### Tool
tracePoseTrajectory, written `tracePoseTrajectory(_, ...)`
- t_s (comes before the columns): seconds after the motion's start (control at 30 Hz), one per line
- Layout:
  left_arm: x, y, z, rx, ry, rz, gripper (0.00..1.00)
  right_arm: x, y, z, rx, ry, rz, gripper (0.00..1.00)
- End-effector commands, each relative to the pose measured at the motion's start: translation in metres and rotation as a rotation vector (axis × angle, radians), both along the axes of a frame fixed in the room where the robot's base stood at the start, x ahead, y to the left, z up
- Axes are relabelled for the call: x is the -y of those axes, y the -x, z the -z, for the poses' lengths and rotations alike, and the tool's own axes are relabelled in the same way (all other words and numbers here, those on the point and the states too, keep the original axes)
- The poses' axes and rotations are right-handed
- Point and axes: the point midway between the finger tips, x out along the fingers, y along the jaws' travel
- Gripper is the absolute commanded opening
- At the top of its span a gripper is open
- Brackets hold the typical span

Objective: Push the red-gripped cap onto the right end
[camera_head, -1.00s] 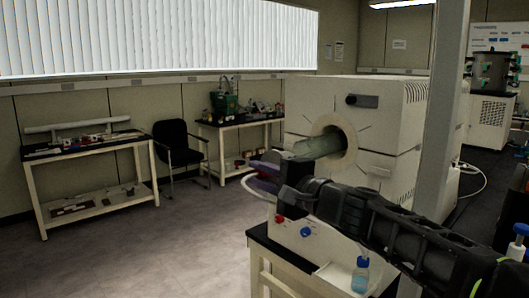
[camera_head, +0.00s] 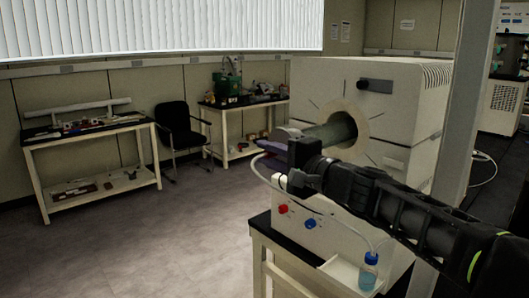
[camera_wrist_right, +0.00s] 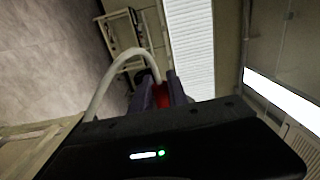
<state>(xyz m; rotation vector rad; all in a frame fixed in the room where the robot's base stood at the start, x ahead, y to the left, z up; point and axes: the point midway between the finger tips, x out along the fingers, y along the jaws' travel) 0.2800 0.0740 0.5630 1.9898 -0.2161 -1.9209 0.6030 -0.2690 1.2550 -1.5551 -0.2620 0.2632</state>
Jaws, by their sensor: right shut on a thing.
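My right gripper (camera_head: 268,150) is shut beside the near, open-side end of the glass tube (camera_head: 336,132), which sticks out of the white furnace (camera_head: 385,130). In the right wrist view, its purple-grey fingers (camera_wrist_right: 162,97) are closed on the red grip of the cap (camera_wrist_right: 162,94). A white hose (camera_wrist_right: 108,72) arches beside the fingers and also shows in the head view (camera_head: 257,170). Most of the cap is hidden by the fingers. I cannot tell whether it touches the tube end. My left gripper is not in view.
The furnace stands on a black-topped bench (camera_head: 262,228). A blue-capped bottle (camera_head: 369,273) stands at its front. A grey post (camera_head: 460,110) rises at the right. A chair (camera_head: 180,130) and side tables (camera_head: 85,142) are at the back left. The floor at left is clear.

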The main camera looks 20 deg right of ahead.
Motion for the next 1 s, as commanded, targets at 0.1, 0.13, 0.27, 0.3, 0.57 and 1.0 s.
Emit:
tracePoseTrajectory(0.1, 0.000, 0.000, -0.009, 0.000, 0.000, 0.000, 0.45, 0.010, -0.003, -0.004, 0.001, 0.000, 0.001, 0.00)
tracePoseTrajectory(0.13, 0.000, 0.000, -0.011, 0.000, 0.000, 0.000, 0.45, 0.013, -0.004, -0.004, 0.000, 0.000, 0.002, 0.00)
tracePoseTrajectory(0.27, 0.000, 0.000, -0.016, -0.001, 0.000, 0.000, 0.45, 0.021, -0.007, -0.003, 0.001, -0.001, 0.001, 0.00)
tracePoseTrajectory(0.3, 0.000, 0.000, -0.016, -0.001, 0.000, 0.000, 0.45, 0.023, -0.008, -0.003, 0.002, -0.001, 0.001, 0.00)
tracePoseTrajectory(0.57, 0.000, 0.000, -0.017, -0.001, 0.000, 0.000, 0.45, 0.026, -0.009, -0.002, 0.003, 0.000, 0.000, 0.00)
tracePoseTrajectory(1.0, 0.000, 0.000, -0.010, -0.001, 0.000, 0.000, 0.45, 0.028, -0.008, 0.000, 0.005, 0.003, -0.005, 0.00)
